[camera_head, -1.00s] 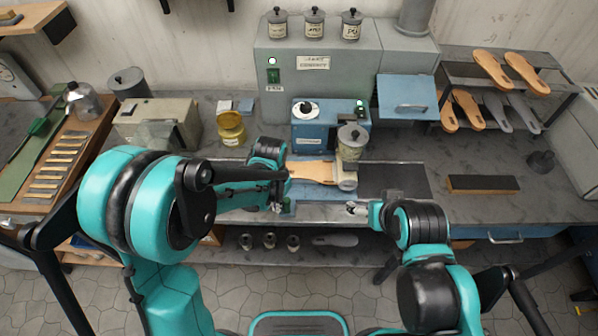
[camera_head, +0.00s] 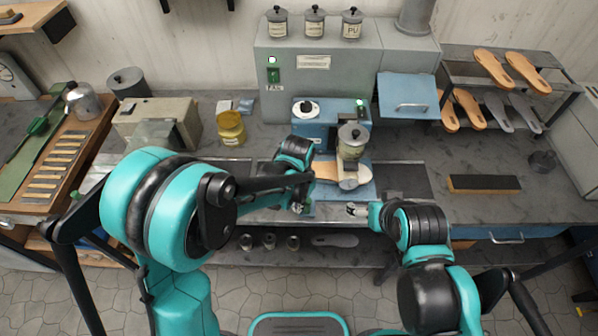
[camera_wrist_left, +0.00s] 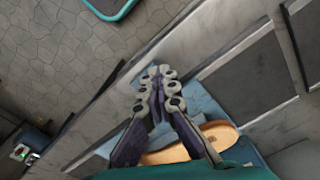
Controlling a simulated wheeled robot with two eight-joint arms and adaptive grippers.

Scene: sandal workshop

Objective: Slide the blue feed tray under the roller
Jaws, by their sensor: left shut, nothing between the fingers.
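The blue feed tray (camera_head: 367,190) lies flat on the bench with a tan sole (camera_head: 325,171) on it. It passes beneath the pale roller (camera_head: 348,183) under the glue pot, and part of tray and sole shows on the roller's right side. My left gripper (camera_head: 300,208) is shut and empty at the tray's left, near end. In the left wrist view its closed fingertips (camera_wrist_left: 158,72) are over or beside the tray (camera_wrist_left: 197,95); I cannot tell whether they touch it. My right gripper (camera_head: 357,209) is near the bench front; its jaws are too small to read.
The blue gluing machine (camera_head: 318,133) stands behind the roller. A dark mat (camera_head: 402,181) lies clear to the right, with a black-topped block (camera_head: 484,184) beyond it. A yellow jar (camera_head: 231,128) stands at the back left.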

